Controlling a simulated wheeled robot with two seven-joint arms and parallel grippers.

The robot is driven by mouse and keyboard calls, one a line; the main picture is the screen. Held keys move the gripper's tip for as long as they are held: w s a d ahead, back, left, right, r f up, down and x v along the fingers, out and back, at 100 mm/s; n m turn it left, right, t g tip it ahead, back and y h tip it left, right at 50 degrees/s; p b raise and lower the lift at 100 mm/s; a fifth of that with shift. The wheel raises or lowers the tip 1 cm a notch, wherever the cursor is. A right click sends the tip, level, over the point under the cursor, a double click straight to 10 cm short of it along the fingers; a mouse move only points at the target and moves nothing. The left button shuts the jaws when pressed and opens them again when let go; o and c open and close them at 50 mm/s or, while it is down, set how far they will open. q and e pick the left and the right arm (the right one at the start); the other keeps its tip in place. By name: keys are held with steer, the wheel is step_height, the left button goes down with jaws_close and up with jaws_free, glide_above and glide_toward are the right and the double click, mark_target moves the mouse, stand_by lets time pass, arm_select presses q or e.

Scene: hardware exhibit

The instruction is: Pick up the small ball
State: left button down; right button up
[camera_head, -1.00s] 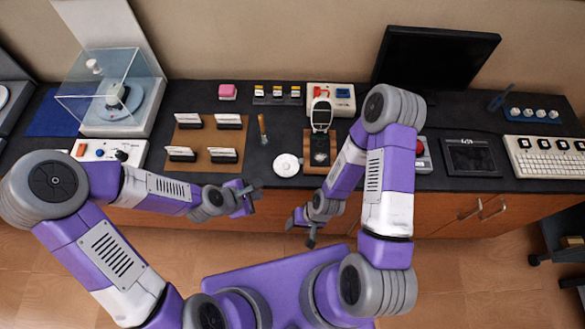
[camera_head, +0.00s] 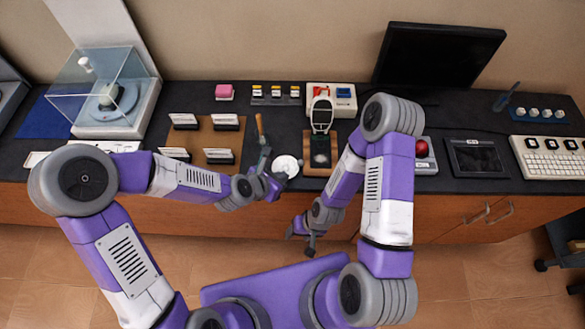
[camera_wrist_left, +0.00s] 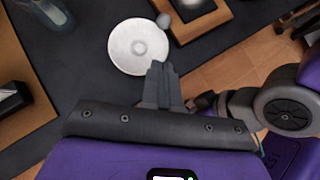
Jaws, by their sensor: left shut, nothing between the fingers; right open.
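A small grey ball (camera_wrist_left: 163,20) shows in the left wrist view, at the upper edge of a round white disc (camera_wrist_left: 138,46) and close to a wooden stand. I cannot pick the ball out clearly in the head view, where the disc (camera_head: 287,165) lies near the counter's front edge. My left gripper (camera_head: 282,177) is at the disc's near edge. In the left wrist view its fingers (camera_wrist_left: 160,68) are shut together and empty, just below the disc, apart from the ball. My right gripper (camera_head: 302,240) is open and empty, low in front of the counter.
A wooden stand (camera_head: 308,171) with a watch-like display stands right of the disc. A brown board (camera_head: 210,138) with cards lies to the left, and an orange-handled tool (camera_head: 260,127) behind my left gripper. A red ball-shaped knob (camera_head: 421,148) sits farther right. A monitor (camera_head: 438,55) stands behind.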

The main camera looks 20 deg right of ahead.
mark_target(299, 165)
arm_select(q)
steer(key=shift+x, duration=1.15)
steer(key=shift+w+d+r, duration=0.35)
steer(key=shift+w+d, duration=0.1)
steer(key=shift+d, duration=0.25)
steer(key=shift+w+d+f, duration=0.25)
steer(key=shift+w+d, duration=0.4)
steer(key=shift+d, duration=0.25)
steer(key=shift+a+r, duration=0.15)
steer(key=shift+w, duration=0.1)
